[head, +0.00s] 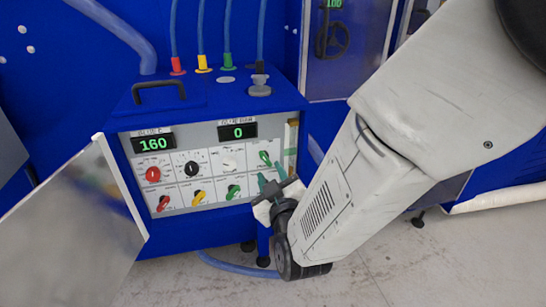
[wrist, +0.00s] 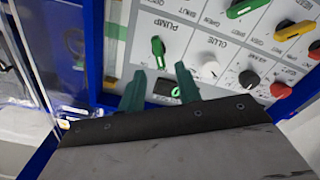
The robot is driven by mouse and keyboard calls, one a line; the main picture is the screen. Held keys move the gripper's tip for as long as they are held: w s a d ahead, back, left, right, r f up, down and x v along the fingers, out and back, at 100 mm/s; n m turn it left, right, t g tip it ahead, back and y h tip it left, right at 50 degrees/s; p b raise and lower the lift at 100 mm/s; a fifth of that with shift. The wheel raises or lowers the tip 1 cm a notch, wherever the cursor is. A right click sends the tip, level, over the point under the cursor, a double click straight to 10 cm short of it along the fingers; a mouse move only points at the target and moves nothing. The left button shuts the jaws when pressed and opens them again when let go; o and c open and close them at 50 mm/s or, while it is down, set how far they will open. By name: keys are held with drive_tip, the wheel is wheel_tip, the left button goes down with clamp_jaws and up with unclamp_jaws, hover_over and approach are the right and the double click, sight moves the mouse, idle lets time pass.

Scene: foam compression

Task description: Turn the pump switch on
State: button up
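The pump switch is a green knob (head: 265,157) at the right end of the panel's upper row. In the wrist view the green knob (wrist: 158,47) sits beside a label reading PUMP, its grip roughly upright in the picture. My gripper (head: 271,173) is in front of the panel's right side, close to the knob. In the wrist view my gripper's (wrist: 160,69) two green fingers are apart with nothing between them, and the knob shows just beyond the fingertips. I cannot tell whether a finger touches the panel. My gripper hides the panel's lower right part.
The panel (head: 215,160) holds several other knobs, including a white one (head: 229,158) beside the pump knob. The displays read 160 (head: 154,144) and 0 (head: 238,131). An open metal door (head: 78,230) stands at the left. A blue hose (head: 235,268) lies on the floor below.

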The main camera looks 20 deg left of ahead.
sight(265, 160)
drive_tip(key=x, duration=0.5)
drive_tip(key=shift+w+a, duration=0.15)
drive_tip(key=shift+w, duration=0.2)
clamp_jaws()
